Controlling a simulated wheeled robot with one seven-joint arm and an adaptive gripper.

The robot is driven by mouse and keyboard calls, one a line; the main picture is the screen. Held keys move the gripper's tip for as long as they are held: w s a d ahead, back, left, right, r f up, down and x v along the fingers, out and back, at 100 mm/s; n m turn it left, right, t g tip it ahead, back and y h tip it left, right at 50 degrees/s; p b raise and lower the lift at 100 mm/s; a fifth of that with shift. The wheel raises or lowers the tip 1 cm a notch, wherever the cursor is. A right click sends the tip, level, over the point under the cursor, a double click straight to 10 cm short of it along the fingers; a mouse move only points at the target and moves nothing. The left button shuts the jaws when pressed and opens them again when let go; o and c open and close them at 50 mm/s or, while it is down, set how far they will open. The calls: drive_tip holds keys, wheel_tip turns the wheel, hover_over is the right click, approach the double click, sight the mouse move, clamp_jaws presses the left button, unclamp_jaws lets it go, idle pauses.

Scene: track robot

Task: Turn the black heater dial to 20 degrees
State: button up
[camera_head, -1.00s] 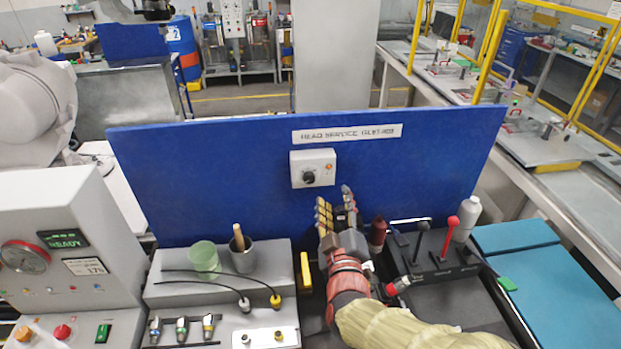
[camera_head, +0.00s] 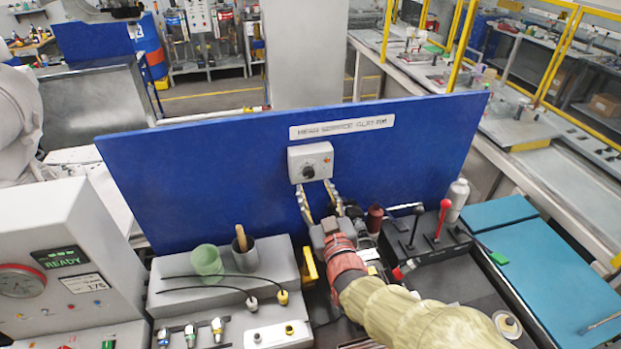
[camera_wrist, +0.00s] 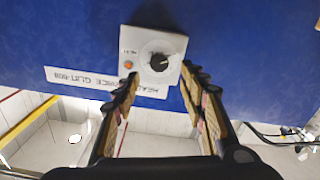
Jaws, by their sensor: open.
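The black heater dial (camera_head: 308,172) sits on a pale control box (camera_head: 312,158) fixed to the upright blue panel. In the wrist view the dial (camera_wrist: 158,62) is a dark round knob with a light pointer mark, on a white plate (camera_wrist: 150,45) with a small orange spot to one side. My gripper (camera_head: 318,188) is open, its two fingers reaching up toward the box from below. In the wrist view the gripper (camera_wrist: 160,75) has one finger on each side of the dial. I see no finger touching the dial. The degree markings are too small to read.
The blue panel (camera_head: 200,190) stands behind the bench. A green cup (camera_head: 207,262) and a grey cup with a wooden handle (camera_head: 246,258) stand at left. A dark red bottle (camera_head: 375,217) and a lever box (camera_head: 425,240) with black and red levers stand close at right.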

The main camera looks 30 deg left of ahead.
sight(309, 175)
drive_tip(key=shift+x, duration=3)
drive_tip(key=shift+c, duration=0.7)
clamp_jaws()
